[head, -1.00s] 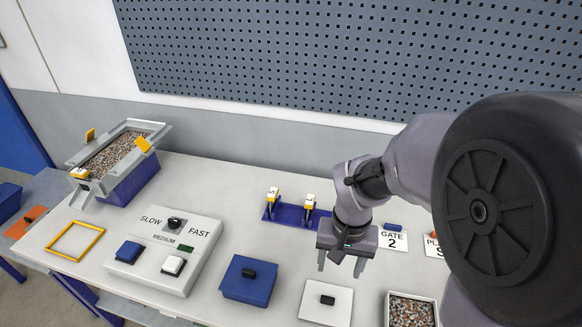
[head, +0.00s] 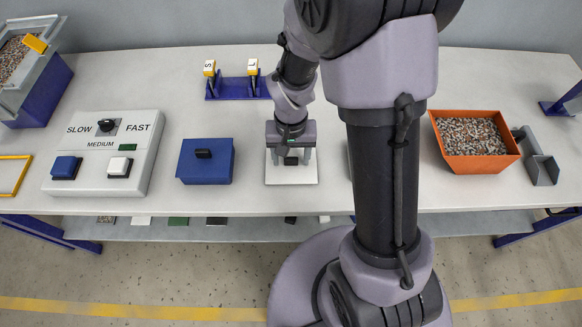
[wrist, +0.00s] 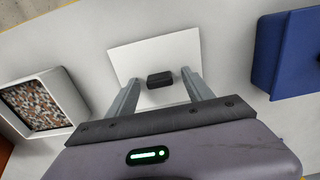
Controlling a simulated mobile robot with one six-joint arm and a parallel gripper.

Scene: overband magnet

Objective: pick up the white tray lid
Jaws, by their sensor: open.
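The white tray lid (head: 291,177) lies flat on the table, a square white plate with a small black handle in its middle. It also shows in the wrist view (wrist: 183,52), with its black handle (wrist: 160,79). My gripper (head: 291,160) points down over the lid. In the wrist view its two fingers (wrist: 164,90) are spread apart, one on each side of the handle and apart from it. Nothing is between the fingers except the view of the handle. I cannot tell how far the fingertips are above the lid.
A blue lid with a black handle (head: 205,172) lies left of the white lid. A white tray of mixed granules (wrist: 62,123) stands on its other side. A control box (head: 103,178), a blue rack (head: 240,92) and an orange tray (head: 441,145) of granules stand farther off.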

